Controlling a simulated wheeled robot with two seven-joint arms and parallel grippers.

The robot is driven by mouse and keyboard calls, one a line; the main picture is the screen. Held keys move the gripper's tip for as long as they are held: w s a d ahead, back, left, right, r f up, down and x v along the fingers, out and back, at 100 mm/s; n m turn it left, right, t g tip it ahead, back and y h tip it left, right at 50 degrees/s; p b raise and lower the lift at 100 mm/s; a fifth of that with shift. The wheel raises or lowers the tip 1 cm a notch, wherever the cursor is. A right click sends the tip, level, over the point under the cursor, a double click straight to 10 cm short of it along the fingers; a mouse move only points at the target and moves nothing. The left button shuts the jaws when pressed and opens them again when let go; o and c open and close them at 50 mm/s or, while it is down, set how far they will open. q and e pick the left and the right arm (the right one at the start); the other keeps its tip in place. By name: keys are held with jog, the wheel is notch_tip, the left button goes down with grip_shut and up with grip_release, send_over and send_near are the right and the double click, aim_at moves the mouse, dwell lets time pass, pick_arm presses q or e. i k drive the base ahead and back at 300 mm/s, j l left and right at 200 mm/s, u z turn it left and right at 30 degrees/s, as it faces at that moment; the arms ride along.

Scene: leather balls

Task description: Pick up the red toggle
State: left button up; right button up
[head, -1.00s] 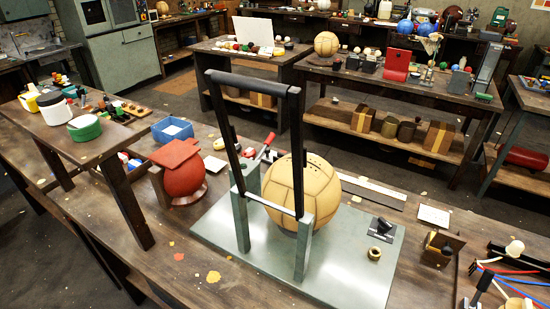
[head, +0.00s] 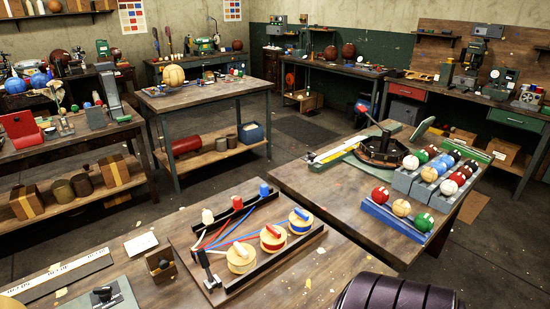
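A dark wooden board (head: 214,290) lies on the near bench. Along its back strip stand a white peg (head: 208,216), a red peg-like toggle (head: 237,202) and a blue peg (head: 264,189). Red, white and blue cords run across the board. In front are three round yellow pieces: a left one (head: 241,260), a middle one (head: 272,239) with a red band, and a right one (head: 300,222) with a blue band. Small coloured bars lie on their tops. The red toggle stands upright and nothing holds it. Neither of my grippers is in view.
A small black clamp-like post (head: 208,268) stands at the board's left corner. A small brown box (head: 160,264) and a white card (head: 141,243) lie left of it. A side bench (head: 330,185) with coloured balls stands right. A dark purple ribbed object (head: 395,292) fills the bottom right.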

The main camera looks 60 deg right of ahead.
aim_at(238, 205)
jog(key=z, duration=1.55)
jog(key=k+l, duration=0.2)
jog(key=l+u, duration=0.05)
jog(key=l, duration=0.05)
